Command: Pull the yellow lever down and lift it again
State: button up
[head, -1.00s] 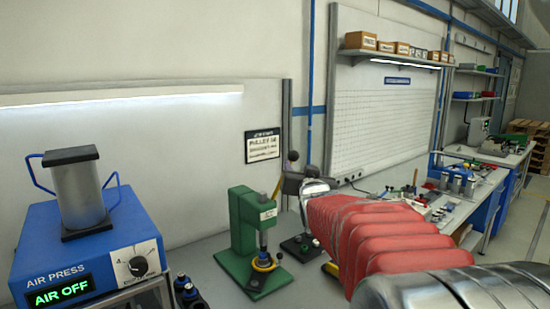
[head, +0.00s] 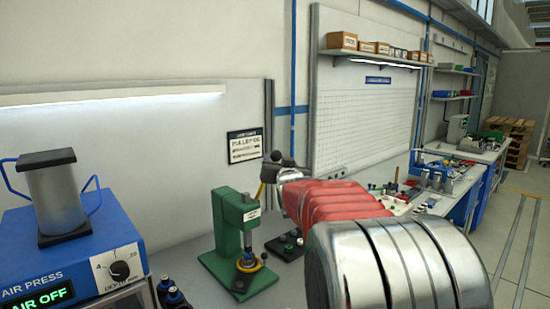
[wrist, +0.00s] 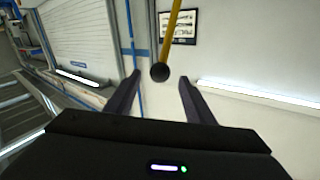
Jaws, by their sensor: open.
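The yellow lever (head: 259,193) stands beside the green press (head: 226,225) in the head view, its rod rising to a black ball knob (head: 276,156). Upside down in the wrist view, the yellow rod (wrist: 171,35) comes from the top edge and ends in the black knob (wrist: 160,72). My gripper (wrist: 159,79) is open, with one dark finger on each side of the knob's line of sight. No finger visibly touches the knob; the depth gap is unclear. In the head view, my gripper (head: 270,173) is close by the knob, its fingers partly hidden.
A blue air press box (head: 75,245) reading AIR OFF stands at the left. A black-based fixture (head: 285,245) is beside the green press, partly behind my arm. Behind are a wall sign (head: 244,146) and a white panel (head: 365,120). Clear floor lies at the far right.

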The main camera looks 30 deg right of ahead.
aim_at(277, 158)
jog(key=shift+x, duration=3.2)
jog(key=shift+c, duration=0.3)
grip_shut()
jog(key=shift+a, duration=0.1)
